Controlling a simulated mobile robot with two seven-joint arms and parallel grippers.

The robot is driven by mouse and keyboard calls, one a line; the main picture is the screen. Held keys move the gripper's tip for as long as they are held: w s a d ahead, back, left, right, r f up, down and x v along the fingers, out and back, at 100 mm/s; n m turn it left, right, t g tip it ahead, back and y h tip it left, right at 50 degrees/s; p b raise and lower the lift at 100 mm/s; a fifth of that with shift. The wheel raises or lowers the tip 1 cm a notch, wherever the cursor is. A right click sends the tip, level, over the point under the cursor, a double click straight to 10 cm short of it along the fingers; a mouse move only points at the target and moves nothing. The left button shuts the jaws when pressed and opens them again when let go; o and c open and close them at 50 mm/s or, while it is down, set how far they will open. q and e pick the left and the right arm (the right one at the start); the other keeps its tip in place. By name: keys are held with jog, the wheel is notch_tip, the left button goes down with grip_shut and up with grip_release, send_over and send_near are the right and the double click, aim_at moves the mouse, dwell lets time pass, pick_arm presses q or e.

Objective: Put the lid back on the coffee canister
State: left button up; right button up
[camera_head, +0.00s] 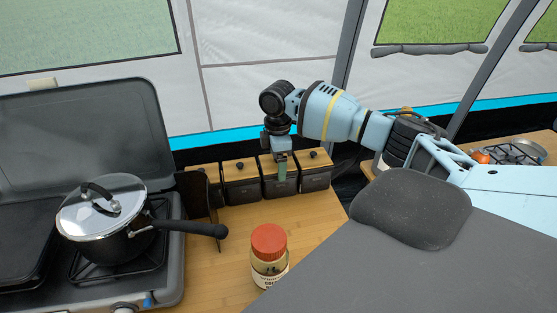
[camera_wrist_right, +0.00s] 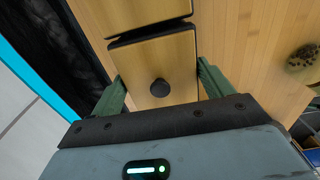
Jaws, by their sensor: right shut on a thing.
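Dark canisters with wooden lids stand in a row at the back of the wooden counter. My right gripper (camera_head: 282,172) points down over the middle canister (camera_head: 268,187), one green finger in front of its upper front face. In the right wrist view, the fingers of the right gripper (camera_wrist_right: 160,88) stand on either side of a wooden lid (camera_wrist_right: 155,65) with a round black knob. The gripper is shut on this lid, which lies level over the canister. I cannot tell whether it is fully seated. My left gripper is not in view.
Neighbouring canisters stand close on both sides, left (camera_head: 241,190) and right (camera_head: 316,180). A red-capped jar (camera_head: 269,262) stands on the counter in front. A pot (camera_head: 105,220) sits on the stove at left, its handle over the counter. Clear counter (camera_head: 225,255) lies between.

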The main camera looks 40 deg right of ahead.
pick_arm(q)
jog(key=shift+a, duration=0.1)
pick_arm(e)
jog(key=o, duration=1)
jog(key=shift+c, duration=0.2)
jog(key=shift+r+p, duration=0.5)
jog(key=shift+r, duration=1.9)
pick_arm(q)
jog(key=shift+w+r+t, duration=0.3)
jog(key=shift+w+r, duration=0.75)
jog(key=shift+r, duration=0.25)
pick_arm(e)
jog(key=shift+r, duration=1.05)
